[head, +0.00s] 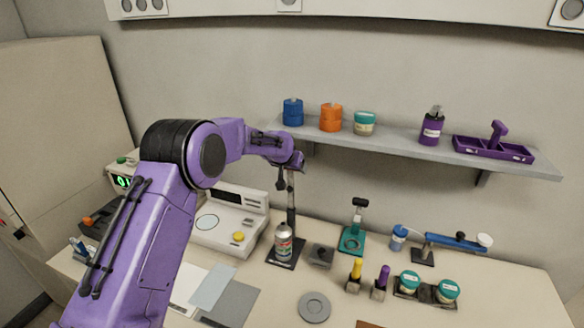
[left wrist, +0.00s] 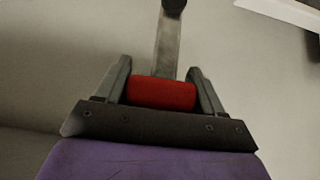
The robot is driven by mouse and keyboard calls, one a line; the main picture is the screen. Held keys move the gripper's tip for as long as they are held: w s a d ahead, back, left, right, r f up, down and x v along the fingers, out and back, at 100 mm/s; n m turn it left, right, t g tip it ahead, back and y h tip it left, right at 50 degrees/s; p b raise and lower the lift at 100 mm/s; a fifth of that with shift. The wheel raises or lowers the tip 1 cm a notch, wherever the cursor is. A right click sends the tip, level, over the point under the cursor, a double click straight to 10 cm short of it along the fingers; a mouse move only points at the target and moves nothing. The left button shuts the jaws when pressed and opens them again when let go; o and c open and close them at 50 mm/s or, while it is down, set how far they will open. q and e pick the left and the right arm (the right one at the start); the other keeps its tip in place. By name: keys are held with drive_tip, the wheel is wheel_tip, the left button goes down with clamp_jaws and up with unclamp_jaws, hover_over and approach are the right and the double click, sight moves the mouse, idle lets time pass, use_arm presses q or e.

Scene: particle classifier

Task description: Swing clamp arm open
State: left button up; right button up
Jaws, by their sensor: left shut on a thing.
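A clamp stand with an upright pole (head: 291,198) rises from a dark base plate at the middle of the bench. A grey and red can (head: 283,243) stands on the base in front of the pole. My left gripper (head: 295,163) is at the top of the pole and hides the upper clamp parts. In the left wrist view my left gripper (left wrist: 160,80) is shut on a red grip (left wrist: 162,94). A grey bar (left wrist: 167,45) runs from beyond the grip up to a dark round end. My right gripper is not in view.
A wall shelf (head: 400,140) with jars, a purple bottle and a purple tray is behind and right of my left gripper. A white scale-like device (head: 230,222) stands left of the stand. Several small tools and teal-lidded jars (head: 410,281) are at right.

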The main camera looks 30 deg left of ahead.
use_arm(q)
drive_tip(key=shift+s+d+f, duration=0.1)
drive_tip(key=shift+s+f, duration=0.1)
drive_tip(key=shift+f, duration=0.35)
drive_tip(key=o, duration=1.4)
drive_tip(key=b+v, duration=0.2)
drive_tip(key=v, duration=0.3)
drive_tip(key=b+v, duration=0.2)
drive_tip(key=v, duration=0.3)
drive_tip(key=shift+w+r, duration=0.25)
